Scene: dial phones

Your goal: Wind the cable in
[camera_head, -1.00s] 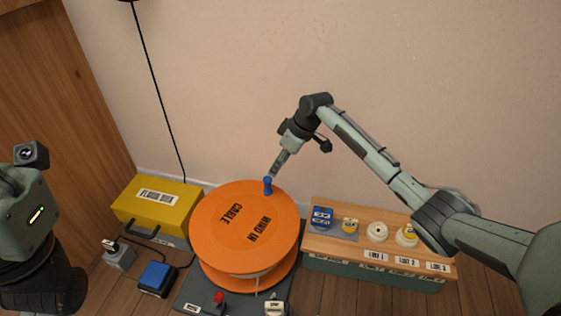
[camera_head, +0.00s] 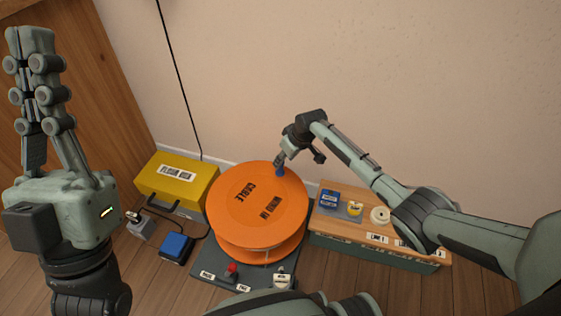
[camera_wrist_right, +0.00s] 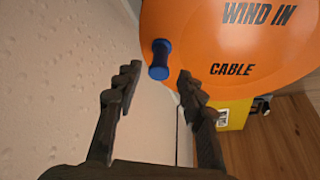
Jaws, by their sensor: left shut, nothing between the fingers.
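The orange cable reel (camera_head: 250,208), marked CABLE and WIND IN, stands on a dark grey base. It also shows in the right wrist view (camera_wrist_right: 275,50). A blue crank handle (camera_wrist_right: 159,60) stands up near the reel's rim; in the head view the handle (camera_head: 281,173) is at the far edge, partly hidden by my gripper. My right gripper (camera_wrist_right: 156,78) is open, with the handle just beyond and between its fingertips; I cannot tell whether they touch. My left gripper (camera_head: 32,45) is shut and empty, raised at the far left, away from the reel.
A yellow box (camera_head: 160,185) and a blue block (camera_head: 176,247) stand left of the reel. A red button (camera_head: 232,268) is on the base's front. A wooden-topped box (camera_head: 375,230) with several small items stands right. The wall (camera_head: 400,80) is close behind; a black cord (camera_head: 180,80) hangs there.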

